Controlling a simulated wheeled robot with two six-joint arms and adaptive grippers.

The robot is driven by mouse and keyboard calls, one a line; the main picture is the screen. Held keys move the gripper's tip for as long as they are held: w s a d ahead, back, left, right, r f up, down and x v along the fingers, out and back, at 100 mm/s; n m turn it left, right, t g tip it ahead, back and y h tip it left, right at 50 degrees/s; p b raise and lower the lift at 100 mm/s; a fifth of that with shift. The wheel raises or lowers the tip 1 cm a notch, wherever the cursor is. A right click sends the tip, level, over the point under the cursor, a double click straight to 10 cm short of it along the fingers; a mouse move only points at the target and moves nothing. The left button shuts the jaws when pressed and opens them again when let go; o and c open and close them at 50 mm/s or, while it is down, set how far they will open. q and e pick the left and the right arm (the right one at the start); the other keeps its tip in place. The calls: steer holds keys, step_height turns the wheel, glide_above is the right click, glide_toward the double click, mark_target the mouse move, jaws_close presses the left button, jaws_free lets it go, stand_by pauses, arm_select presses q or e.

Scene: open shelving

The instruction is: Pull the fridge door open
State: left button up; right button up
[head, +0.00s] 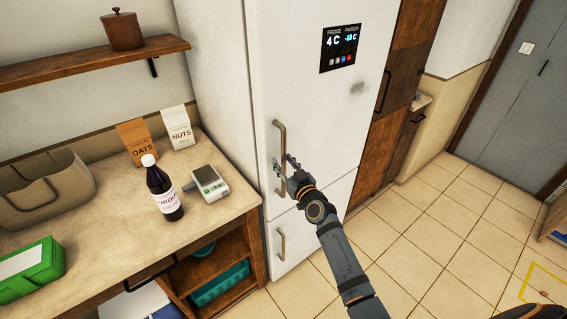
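The white fridge (335,115) stands in the middle of the head view, with a dark display panel (341,47) high on its upper door. The upper door looks closed. Its long vertical metal handle (279,135) is near the door's left edge. My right gripper (283,165) is at the lower half of this handle, with finger parts showing on both sides of the bar. Whether the fingers press on it is too small to tell. A shorter handle (281,244) is on the lower door. My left gripper is not in view.
Left of the fridge is a counter (120,228) with a dark bottle (163,190), a small scale (210,182), two cartons, a basket (45,185) and a green box (30,270). Tall wooden cabinets (400,90) stand right of the fridge.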

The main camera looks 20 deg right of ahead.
steer(key=shift+w, duration=0.25)
jaws_close()
stand_by(0.3)
